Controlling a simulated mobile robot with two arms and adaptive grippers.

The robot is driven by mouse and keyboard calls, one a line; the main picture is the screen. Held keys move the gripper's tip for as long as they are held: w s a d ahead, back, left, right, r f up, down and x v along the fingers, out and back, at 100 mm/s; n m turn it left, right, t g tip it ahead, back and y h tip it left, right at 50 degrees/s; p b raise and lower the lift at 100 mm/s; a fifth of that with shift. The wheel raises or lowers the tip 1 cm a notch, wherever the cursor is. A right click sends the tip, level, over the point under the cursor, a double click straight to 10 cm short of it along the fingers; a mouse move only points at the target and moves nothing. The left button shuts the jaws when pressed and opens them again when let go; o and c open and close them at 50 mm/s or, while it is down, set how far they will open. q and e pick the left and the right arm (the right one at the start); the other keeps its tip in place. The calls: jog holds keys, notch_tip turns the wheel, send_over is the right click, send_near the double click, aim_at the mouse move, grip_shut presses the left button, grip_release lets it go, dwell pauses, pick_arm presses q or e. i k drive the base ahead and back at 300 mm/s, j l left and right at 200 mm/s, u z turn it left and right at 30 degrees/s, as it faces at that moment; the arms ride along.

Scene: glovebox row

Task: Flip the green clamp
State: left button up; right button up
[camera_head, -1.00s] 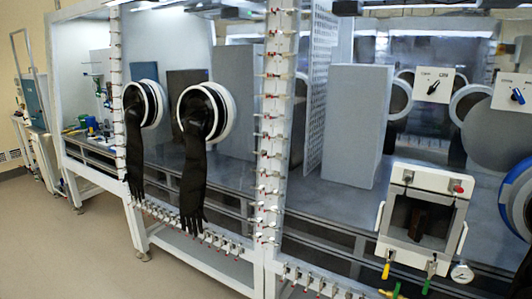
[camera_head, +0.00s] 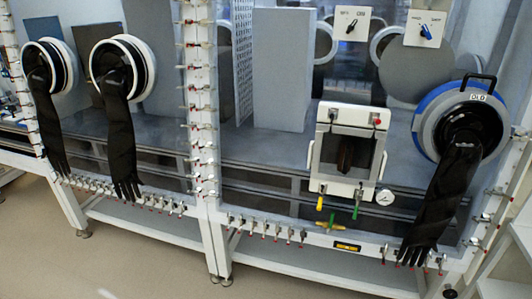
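A green clamp handle (camera_head: 356,212) hangs pointing down below the right side of the small white transfer box (camera_head: 325,178) on the glovebox front. A yellow handle (camera_head: 320,202) hangs in the same way below the left side of the box. Neither of my grippers is in view, and nothing touches the green handle.
A yellow-green valve lever (camera_head: 329,227) lies roughly level just below the two handles. A round gauge (camera_head: 384,197) sits right of them. Long black gloves hang from ports at left (camera_head: 122,140) and right (camera_head: 447,190). Floor (camera_head: 120,255) in front is clear.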

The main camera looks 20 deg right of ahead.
aim_at(357, 207)
jog(key=l+z, duration=0.1)
jog(key=z, duration=0.25)
jog(key=l+z, duration=0.1)
jog(key=z, duration=0.25)
jog(key=l+z, duration=0.1)
jog(key=z, duration=0.25)
jog(key=i, duration=0.05)
